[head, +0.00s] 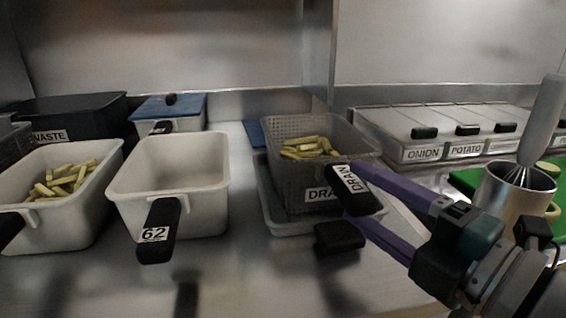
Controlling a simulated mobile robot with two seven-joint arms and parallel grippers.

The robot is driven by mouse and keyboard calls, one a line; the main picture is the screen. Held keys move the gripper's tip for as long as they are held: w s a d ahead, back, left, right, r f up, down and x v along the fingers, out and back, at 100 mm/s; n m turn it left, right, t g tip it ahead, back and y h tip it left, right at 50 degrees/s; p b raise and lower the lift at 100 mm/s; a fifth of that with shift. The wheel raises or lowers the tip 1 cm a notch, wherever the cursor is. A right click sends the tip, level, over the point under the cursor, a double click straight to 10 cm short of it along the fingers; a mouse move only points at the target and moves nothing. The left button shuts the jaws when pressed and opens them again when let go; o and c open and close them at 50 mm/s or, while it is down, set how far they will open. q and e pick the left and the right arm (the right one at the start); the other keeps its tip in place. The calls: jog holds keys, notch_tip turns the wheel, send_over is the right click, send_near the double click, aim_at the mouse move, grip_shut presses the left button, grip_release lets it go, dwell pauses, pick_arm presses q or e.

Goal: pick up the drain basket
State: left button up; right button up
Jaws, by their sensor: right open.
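The drain basket (282,190) is a grey mesh basket with yellow-green sticks inside. It sits in a pale tray (277,224) on the steel counter. My right gripper (359,194) has purple fingers, spread apart and reaching from the right to the handle. The fingertips are at the handle, one on its far side and one near its lower end; contact is unclear. My left gripper is not in view.
A black handle (338,237) sticks out just below the gripper. An empty white basket marked 62 (170,185) and another white basket with sticks (62,225) stand left. ONION and POTATO bins (422,153) stand behind right. A metal pot with a whisk (505,200) is close to my right arm.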

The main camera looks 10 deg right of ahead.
aim_at(324, 172)
jog(key=x, duration=0.4)
jog(key=shift+w+f, duration=0.1)
jog(key=shift+w, duration=0.05)
grip_shut()
dwell(1.2)
